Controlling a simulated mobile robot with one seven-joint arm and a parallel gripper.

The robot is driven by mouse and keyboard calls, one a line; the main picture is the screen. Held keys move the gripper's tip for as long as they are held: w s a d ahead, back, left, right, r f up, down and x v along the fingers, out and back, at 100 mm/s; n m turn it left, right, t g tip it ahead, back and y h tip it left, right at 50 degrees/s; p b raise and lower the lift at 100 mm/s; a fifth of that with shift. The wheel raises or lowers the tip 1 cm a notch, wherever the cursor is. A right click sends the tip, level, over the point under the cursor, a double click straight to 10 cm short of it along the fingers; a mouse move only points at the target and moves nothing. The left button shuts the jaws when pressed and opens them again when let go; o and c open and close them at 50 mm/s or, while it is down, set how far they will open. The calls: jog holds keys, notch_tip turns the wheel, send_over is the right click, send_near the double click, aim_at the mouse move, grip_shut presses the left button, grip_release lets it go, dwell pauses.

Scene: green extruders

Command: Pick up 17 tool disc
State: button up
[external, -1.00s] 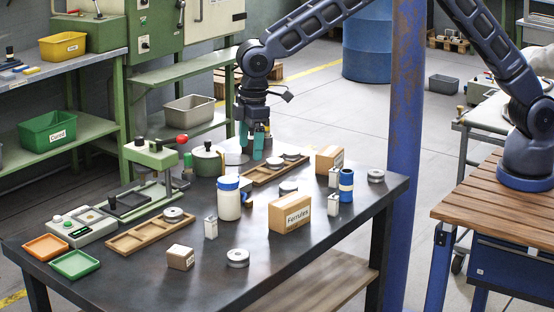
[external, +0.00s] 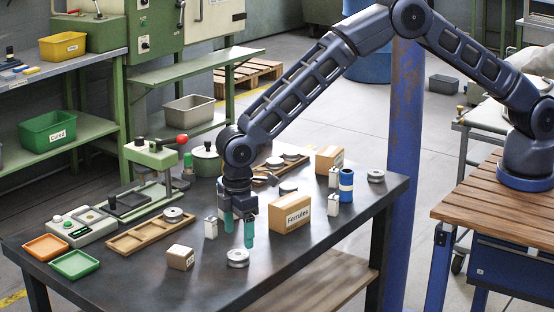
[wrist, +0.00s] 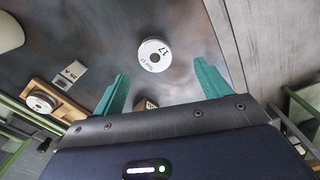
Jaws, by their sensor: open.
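The 17 tool disc (wrist: 154,55), a round white-topped disc with "17" printed on it, lies flat on the dark table in the wrist view. In the external view the disc (external: 238,258) lies near the table's front edge. My gripper (external: 239,232) points down above it, with teal fingers apart and nothing between them. In the wrist view the fingers of my gripper (wrist: 162,85) show below the disc, one to each side, not touching it.
A small cardboard box (external: 180,258) stands left of the disc, and a Ferrules box (external: 290,213) to the right. A small white box (external: 211,228) stands beside the gripper. A wooden tray (external: 125,244) holds another disc (external: 172,214). The front table edge is close.

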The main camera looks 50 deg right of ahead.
aim_at(238, 254)
jog(key=shift+w+d+f, duration=0.1)
jog(key=shift+w+f, duration=0.1)
jog(key=shift+f, duration=1.3)
jog(key=shift+w+d+f, duration=0.1)
jog(key=shift+w+f, duration=0.05)
jog(key=shift+f, duration=1.3)
jog(key=shift+c, duration=0.3)
jog(key=c, duration=1.1)
jog(key=shift+r, duration=0.1)
jog(key=shift+c, duration=1)
jog(key=shift+a, duration=0.1)
